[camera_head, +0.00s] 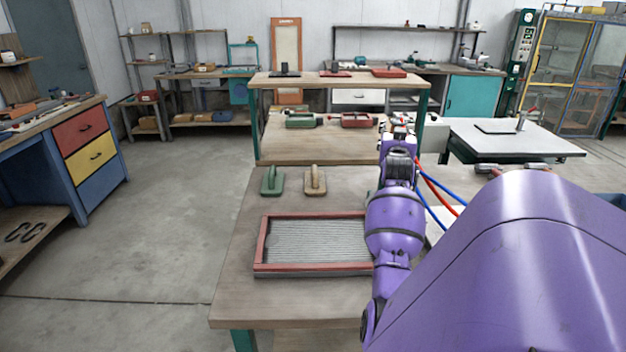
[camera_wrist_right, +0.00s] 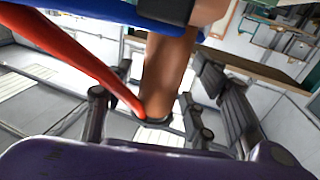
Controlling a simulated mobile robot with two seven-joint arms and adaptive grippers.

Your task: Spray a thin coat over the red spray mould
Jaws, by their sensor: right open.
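A red-framed mould (camera_head: 315,242) with a grey ribbed inside lies flat on the near table; my right arm covers its right end. My right gripper (camera_head: 398,137) is beyond the mould at the table's back right. In the wrist view, its dark fingers (camera_wrist_right: 165,115) stand apart on either side of a brown handle (camera_wrist_right: 168,75), with a red hose (camera_wrist_right: 75,55) and a blue hose (camera_wrist_right: 70,20) close by. The handle seems to belong to a spray tool, but most of it is hidden. I cannot see my left gripper.
Two hand tools, one green (camera_head: 271,181) and one tan (camera_head: 316,181), stand behind the mould. A raised shelf (camera_head: 335,81) rises behind the table. A white-topped table (camera_head: 545,141) stands at right. The floor at left (camera_head: 170,240) is clear.

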